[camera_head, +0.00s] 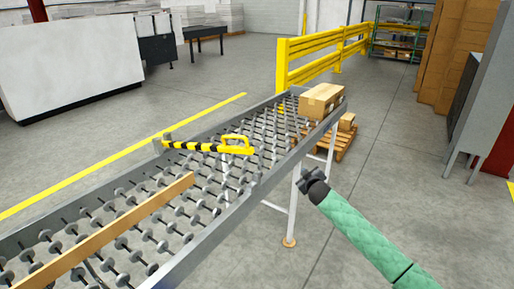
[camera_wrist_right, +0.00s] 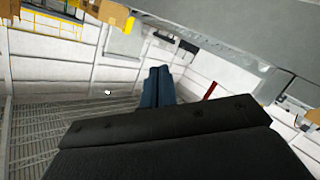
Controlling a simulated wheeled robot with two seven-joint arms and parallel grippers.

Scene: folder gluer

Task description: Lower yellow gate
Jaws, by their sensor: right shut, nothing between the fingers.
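The yellow gate (camera_head: 195,147) is a bar with black stripes lying across the roller conveyor. It has a yellow loop handle (camera_head: 237,141) at its right end and a grey mount (camera_head: 167,139) at the conveyor's far left rail. The bar looks about level, a little above the rollers. My right gripper (camera_head: 306,178) is beside the conveyor's right rail, to the right of and below the handle, apart from the gate. Its fingers (camera_wrist_right: 158,86) are shut and empty in the right wrist view. My left gripper is not in view.
The roller conveyor (camera_head: 215,213) runs diagonally, with a wooden strip (camera_head: 110,232) along it. A cardboard box (camera_head: 321,100) sits at its far end. A pallet (camera_head: 336,145) with a box stands beyond the rail. A yellow barrier (camera_head: 318,55) stands behind.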

